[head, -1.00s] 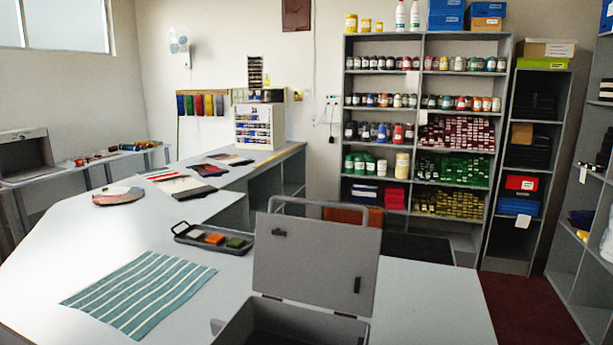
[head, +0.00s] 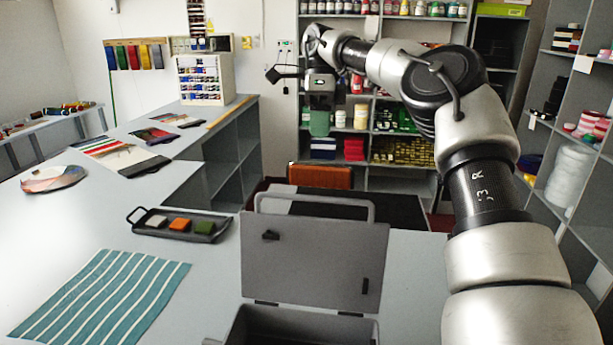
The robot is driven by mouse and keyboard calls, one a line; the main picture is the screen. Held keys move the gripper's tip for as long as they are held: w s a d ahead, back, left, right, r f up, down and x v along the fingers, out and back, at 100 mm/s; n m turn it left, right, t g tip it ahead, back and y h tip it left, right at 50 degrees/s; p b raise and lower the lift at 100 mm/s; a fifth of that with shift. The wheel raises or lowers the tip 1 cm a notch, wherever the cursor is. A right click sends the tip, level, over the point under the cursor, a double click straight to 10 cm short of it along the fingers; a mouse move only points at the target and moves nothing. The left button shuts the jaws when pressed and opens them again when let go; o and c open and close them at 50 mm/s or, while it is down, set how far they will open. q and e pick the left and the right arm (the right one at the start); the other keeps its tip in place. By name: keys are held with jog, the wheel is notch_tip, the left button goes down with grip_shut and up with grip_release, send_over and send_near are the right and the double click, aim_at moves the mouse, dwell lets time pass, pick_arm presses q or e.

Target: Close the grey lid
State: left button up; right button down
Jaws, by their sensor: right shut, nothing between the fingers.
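A grey bar handle (head: 314,200) rises behind the lid's upper edge. My right gripper (head: 320,104) is shut and empty, beyond and above the lid, apart from it. My right arm reaches in from the lower right. My left gripper is out of view.
On the counter left of the box lie a dark tray (head: 200,238) with coloured blocks and a teal striped cloth (head: 98,298). Fabric swatches lie farther back. A brown chair back (head: 320,176) stands behind the counter. Loaded shelves line the back and right.

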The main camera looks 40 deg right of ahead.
jog(key=s+a+f+p, duration=0.3)
jog(key=s+a+f, duration=0.2)
jog(key=f, duration=0.3)
jog(key=shift+s+a+f, duration=0.15)
jog(key=shift+a+f, duration=0.15)
jog(key=shift+a, duration=0.15)
dwell(0.3)
